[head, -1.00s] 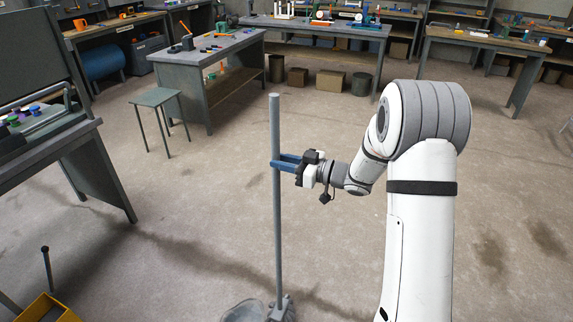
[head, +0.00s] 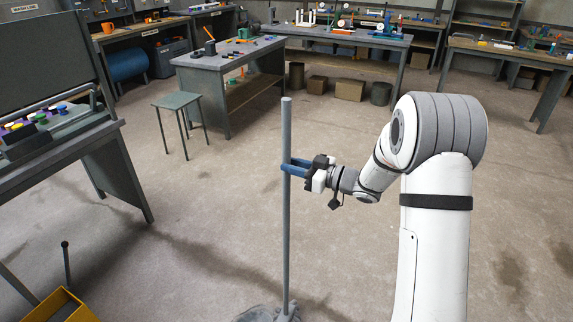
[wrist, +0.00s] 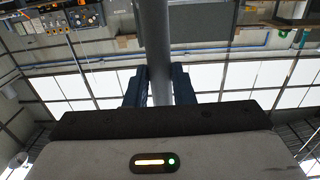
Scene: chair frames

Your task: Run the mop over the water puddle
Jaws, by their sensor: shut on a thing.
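The mop's grey pole (head: 286,215) stands nearly upright in the head view. My gripper (head: 289,166) is shut around the upper part of the pole, with its blue fingers on either side. The wrist view also shows the pole (wrist: 157,50) between the blue fingers (wrist: 157,85). The mop head (head: 288,315) rests low at the bottom edge of the head view and is partly cut off.
A yellow bin (head: 72,306) stands at lower left, near a dark workbench (head: 110,165). A green stool (head: 178,103) and grey workbenches (head: 215,75) stand further back. The floor (head: 210,220) around the mop is mostly clear, with dark stains at right.

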